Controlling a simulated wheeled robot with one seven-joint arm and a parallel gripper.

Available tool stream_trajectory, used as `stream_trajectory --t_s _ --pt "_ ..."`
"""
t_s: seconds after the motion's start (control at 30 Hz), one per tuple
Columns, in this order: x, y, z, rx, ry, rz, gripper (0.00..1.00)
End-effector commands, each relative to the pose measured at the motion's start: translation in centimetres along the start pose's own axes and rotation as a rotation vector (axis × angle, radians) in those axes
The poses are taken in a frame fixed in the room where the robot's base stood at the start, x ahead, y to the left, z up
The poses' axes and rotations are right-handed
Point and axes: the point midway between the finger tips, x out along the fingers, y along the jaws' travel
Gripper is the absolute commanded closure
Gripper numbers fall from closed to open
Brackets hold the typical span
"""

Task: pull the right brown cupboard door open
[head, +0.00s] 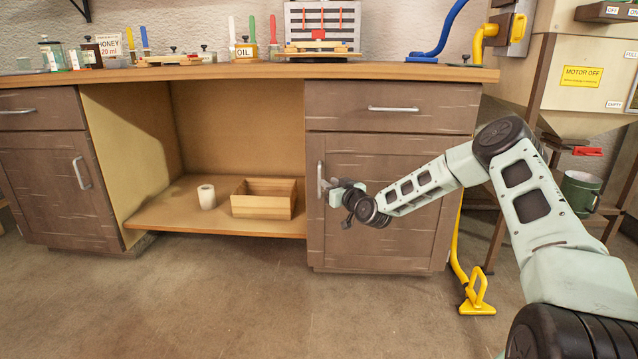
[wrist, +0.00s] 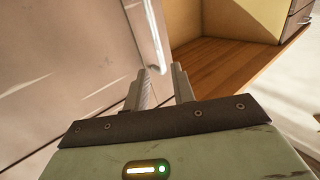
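The right brown cupboard door (head: 400,238) is shut, below a drawer with its own handle. Its upright metal handle (head: 320,178) is near the door's left edge. My gripper (head: 329,186) is at this handle, reaching in from the right. In the wrist view the two fingers of my gripper (wrist: 161,70) are apart, with a gap between them. The handle (wrist: 153,35) runs down to the gap between the fingertips there. The fingers do not look closed on it. I cannot tell whether either finger touches it. The door (wrist: 60,60) fills the left of that view.
An open shelf (head: 155,222) left of the door holds a white roll (head: 206,196) and a wooden box (head: 264,200). A left cupboard door (head: 60,185) is shut. A yellow floor bracket (head: 477,293) stands right of the cupboard. The floor in front is clear.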

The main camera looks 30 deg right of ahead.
Motion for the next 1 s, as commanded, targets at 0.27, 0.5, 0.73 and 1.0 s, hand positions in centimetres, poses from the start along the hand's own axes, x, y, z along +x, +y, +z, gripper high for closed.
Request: stream_trajectory --t_s 0.27,0.5,0.73,1.0 --pt "5.3 0.0 0.4 0.002 0.000 0.000 0.75" --pt "7.4 0.0 0.2 0.000 -0.001 0.000 0.75" --pt "7.8 0.0 0.0 0.001 -0.001 0.000 0.75" --pt "7.8 0.0 0.0 0.001 -0.001 0.000 1.00"
